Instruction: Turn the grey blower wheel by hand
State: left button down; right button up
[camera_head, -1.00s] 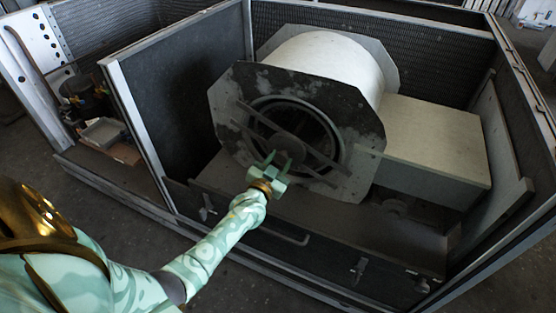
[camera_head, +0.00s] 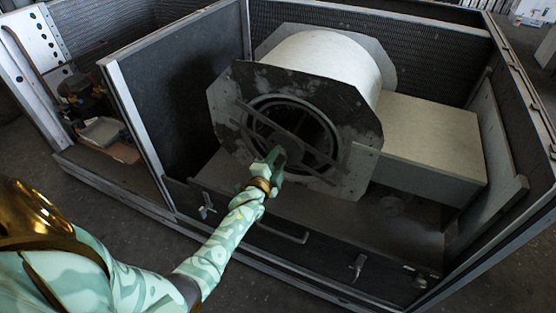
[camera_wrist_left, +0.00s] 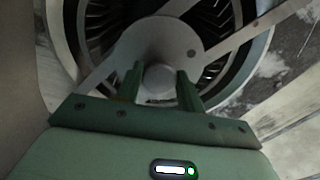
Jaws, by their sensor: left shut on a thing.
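The grey blower wheel (camera_head: 312,124) sits inside the round opening of the blower housing (camera_head: 352,112), with flat struts crossing in front of it. Its dark fins and round hub plate (camera_wrist_left: 152,38) show in the left wrist view. My left gripper (camera_head: 274,160) is at the middle of the opening. In the left wrist view my left gripper (camera_wrist_left: 159,88) has one finger on each side of the round shaft end (camera_wrist_left: 158,78) at the wheel's centre and is shut on it. The fingers hide part of the hub in the head view. My right gripper is not in view.
The housing stands in a large metal cabinet. A pale box (camera_head: 430,135) lies to its right. A dark upright panel (camera_head: 185,90) stands close on the left. The cabinet's front wall, with a handle (camera_head: 284,233) and latches, runs below my left forearm.

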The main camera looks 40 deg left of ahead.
pick_arm(q)
jog(key=m, duration=0.2)
jog(key=shift+f+m+b, duration=0.15)
jog(key=shift+m+b, duration=0.15)
jog(key=shift+m, duration=0.6)
jog(key=shift+m+b, duration=0.35)
jog(key=shift+m, duration=0.25)
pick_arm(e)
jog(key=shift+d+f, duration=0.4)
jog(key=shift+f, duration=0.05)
pick_arm(q)
jog(key=shift+m, duration=0.3)
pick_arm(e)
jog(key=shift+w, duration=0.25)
pick_arm(q)
jog(key=c, duration=1)
grip_release()
jog(key=shift+o, duration=0.5)
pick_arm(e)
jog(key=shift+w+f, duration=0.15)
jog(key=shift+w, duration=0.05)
